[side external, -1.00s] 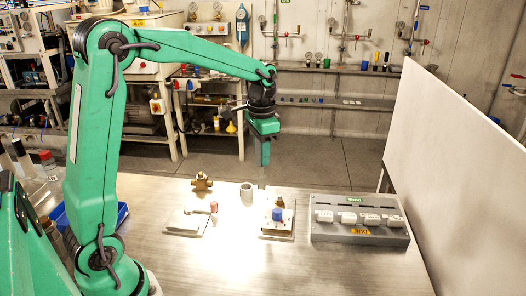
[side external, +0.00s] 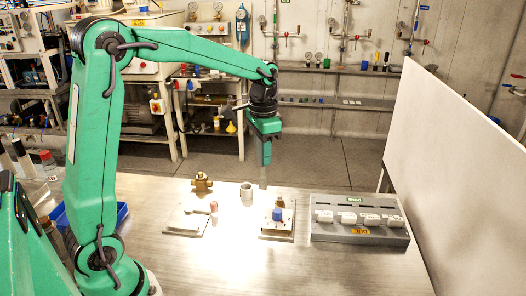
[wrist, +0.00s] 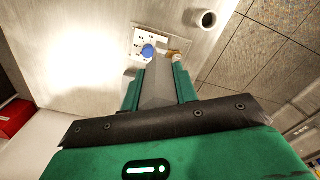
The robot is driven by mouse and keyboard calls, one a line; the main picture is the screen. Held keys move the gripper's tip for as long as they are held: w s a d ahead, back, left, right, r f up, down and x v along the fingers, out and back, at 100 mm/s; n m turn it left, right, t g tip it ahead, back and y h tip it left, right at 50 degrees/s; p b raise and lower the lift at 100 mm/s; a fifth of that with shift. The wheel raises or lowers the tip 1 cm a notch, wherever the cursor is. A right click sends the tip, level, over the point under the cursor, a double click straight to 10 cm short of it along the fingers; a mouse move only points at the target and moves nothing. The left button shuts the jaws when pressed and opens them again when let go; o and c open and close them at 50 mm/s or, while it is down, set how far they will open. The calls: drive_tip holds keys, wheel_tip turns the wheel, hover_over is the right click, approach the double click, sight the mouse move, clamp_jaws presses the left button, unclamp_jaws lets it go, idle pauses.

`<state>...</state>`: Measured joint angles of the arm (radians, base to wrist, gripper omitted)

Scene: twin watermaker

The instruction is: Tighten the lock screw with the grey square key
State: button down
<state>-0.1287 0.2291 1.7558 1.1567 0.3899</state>
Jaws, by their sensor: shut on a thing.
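My gripper (side external: 264,160) hangs above the back edge of the bench, pointing down. Its green fingers are shut on the grey square key (wrist: 157,82), a grey bar that runs away from the wrist camera between them. The key's lower end (side external: 263,180) also shows in the side view, held above the bench. A plate with a blue knob (side external: 278,214) lies in front of and below the key, with a brass part (side external: 280,203) at its back. The blue knob also shows in the wrist view (wrist: 148,51), just past the key tip. I cannot clearly make out the lock screw.
A grey cup-like cylinder (side external: 246,193) stands left of the blue-knob plate. Farther left are a brass fitting (side external: 201,183) and a plate with a reddish knob (side external: 213,206). A grey box with white switches (side external: 360,228) stands right. A white panel (side external: 455,160) borders the right side.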

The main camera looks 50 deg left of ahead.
drive_tip(key=w+a+f, duration=0.1)
drive_tip(key=w+f, duration=0.1)
drive_tip(key=w, duration=0.5)
drive_tip(key=shift+w+a, duration=0.2)
drive_tip(key=shift+w, duration=0.05)
drive_tip(key=shift+f, duration=0.3)
drive_tip(key=shift+f, duration=1.7)
drive_tip(key=shift+f, duration=1.1)
idle(0.4)
